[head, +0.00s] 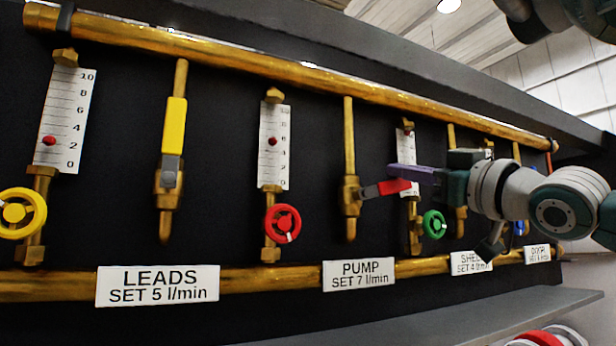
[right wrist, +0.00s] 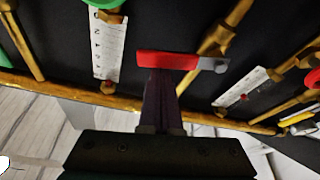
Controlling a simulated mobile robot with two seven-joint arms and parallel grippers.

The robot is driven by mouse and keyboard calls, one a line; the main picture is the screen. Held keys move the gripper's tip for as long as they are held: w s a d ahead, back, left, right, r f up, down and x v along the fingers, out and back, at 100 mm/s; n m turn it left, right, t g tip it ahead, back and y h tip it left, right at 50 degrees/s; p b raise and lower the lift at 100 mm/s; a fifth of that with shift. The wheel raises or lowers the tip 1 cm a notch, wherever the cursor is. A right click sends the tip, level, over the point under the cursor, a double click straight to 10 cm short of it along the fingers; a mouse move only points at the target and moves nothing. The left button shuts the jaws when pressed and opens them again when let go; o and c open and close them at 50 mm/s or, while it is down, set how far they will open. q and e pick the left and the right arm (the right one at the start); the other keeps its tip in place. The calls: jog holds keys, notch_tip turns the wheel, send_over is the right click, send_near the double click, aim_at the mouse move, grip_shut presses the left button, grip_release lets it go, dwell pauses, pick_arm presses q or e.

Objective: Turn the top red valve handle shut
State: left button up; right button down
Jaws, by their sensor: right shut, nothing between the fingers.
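The red lever handle (head: 394,187) is on the brass valve (head: 350,195) of the vertical pipe above the PUMP label. It points right, nearly level and crosswise to its pipe, tilted slightly up at its free end. My right gripper (head: 398,173) is shut and empty, its purple fingers beside the upper edge of the handle's free end. In the right wrist view the red handle (right wrist: 170,60) lies across the tips of the shut fingers (right wrist: 160,88); they look close to or touching it, I cannot tell which. My left gripper is not in view.
A red round knob (head: 282,223) is at lower left and a green one (head: 434,224) at lower right. A yellow lever (head: 174,125) stands along its pipe further left. Brass rails run above (head: 250,60) and below (head: 255,279). A grey ledge (head: 480,318) is underneath.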

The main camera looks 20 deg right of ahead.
jog(key=shift+d+f+m+h+b, duration=0.15)
jog(key=shift+f+m+h+b, duration=0.45)
jog(key=shift+f+m+b, duration=0.4)
jog(key=shift+d+m+h+b, duration=0.15)
jog(key=shift+m+h+b, duration=0.2)
jog(key=shift+m, duration=0.75)
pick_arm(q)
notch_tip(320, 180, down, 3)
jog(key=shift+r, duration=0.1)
pick_arm(e)
jog(key=shift+r, duration=0.1)
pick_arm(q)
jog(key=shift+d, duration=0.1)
pick_arm(e)
jog(key=shift+r, duration=0.1)
